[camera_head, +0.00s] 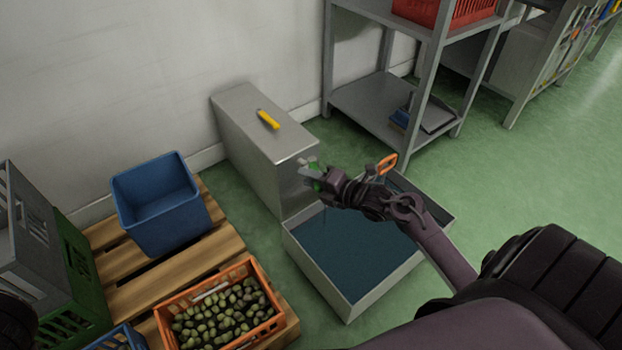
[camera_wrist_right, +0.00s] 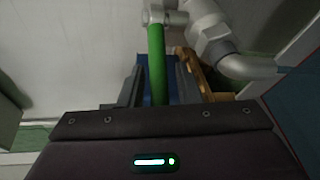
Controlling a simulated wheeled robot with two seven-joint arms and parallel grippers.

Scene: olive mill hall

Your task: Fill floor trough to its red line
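The floor trough (camera_head: 296,255) is a pale grey open box on the green floor. A flat dark blue surface, which looks like water, lies below its rim. I cannot make out the red line in the head view; a thin reddish line (camera_wrist_right: 284,128) shows at the right of the wrist view. A silver tap (camera_wrist_right: 212,35) with a green lever (camera_wrist_right: 157,65) is at the grey metal tank's end. My right gripper (camera_head: 318,182) is at this lever; in the wrist view its fingers (camera_wrist_right: 158,88) stand on both sides, with gaps showing. My left gripper is not seen.
The grey tank (camera_head: 262,140) against the wall carries a yellow object (camera_head: 268,120). A blue bin (camera_head: 160,205) and an orange crate of olives (camera_head: 222,312) stand on a wooden pallet (camera_head: 185,272). A metal shelf (camera_head: 375,105) stands behind. Green floor is free at right.

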